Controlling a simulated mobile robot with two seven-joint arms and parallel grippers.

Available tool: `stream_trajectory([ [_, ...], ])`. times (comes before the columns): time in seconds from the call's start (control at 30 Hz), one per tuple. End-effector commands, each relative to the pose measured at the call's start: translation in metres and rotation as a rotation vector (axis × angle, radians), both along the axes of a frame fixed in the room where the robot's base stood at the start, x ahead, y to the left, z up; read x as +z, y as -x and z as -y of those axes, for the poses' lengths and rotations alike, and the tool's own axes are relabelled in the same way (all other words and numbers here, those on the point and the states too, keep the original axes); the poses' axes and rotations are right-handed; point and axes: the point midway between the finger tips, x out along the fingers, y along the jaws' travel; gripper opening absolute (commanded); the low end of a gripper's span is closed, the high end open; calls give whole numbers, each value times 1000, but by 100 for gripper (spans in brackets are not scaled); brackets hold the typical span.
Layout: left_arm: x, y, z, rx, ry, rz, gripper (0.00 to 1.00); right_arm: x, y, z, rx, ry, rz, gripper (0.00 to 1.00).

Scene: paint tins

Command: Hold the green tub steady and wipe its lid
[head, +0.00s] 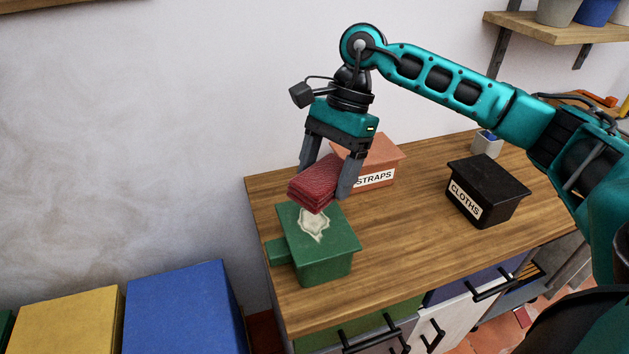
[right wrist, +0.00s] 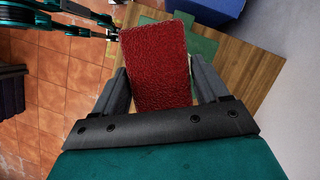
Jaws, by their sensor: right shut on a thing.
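The green tub (head: 326,268) stands upright near the left end of the wooden worktop, with a side handle (head: 276,252) pointing left. Its lid bears a pale, irregular smear (head: 313,225). My right gripper (head: 328,180) is shut on a folded red cloth (head: 316,186) over the lid's back part; whether the cloth touches the lid is unclear. The cloth fills the space between the fingers in the right wrist view (right wrist: 156,65) and hides part of the green lid (right wrist: 203,50). My left gripper (right wrist: 115,27) shows only there, small at the top left, fingers apart and empty, away from the tub.
A salmon STRAPS box (head: 385,155) stands behind the cloth and a black CLOTHS box (head: 487,190) to the right. A small pale container (head: 487,146) is at the back. Yellow (head: 68,322) and blue (head: 185,310) boxes stand left of the worktop (head: 420,235), whose middle is clear.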

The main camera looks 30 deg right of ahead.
Motion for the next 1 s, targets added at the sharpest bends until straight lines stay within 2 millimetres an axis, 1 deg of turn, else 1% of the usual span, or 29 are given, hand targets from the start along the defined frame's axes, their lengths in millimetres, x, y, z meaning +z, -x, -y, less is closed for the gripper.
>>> stream_trajectory([
  [0.1, 2, -1, 0, 0, 1, 3, 100, 5, 0, 5, -74, -4, -5, 50],
  [0.2, 3, -2, 0, -1, 0, 5, 100, 7, 0, 7, -104, -6, -7, 50],
  [0.57, 2, -2, 2, -3, 3, 5, 100, 7, 0, 7, -110, -7, -7, 50],
  [0.73, -3, -2, 2, -3, 3, 5, 100, 5, -1, 7, -110, -8, -6, 50],
  [0.87, -12, -1, 2, -3, 3, 4, 100, -5, 0, 7, -110, -8, -9, 50],
  [1.0, -26, 0, 2, -3, 3, 1, 100, -20, 0, 7, -110, -8, -9, 50],
])
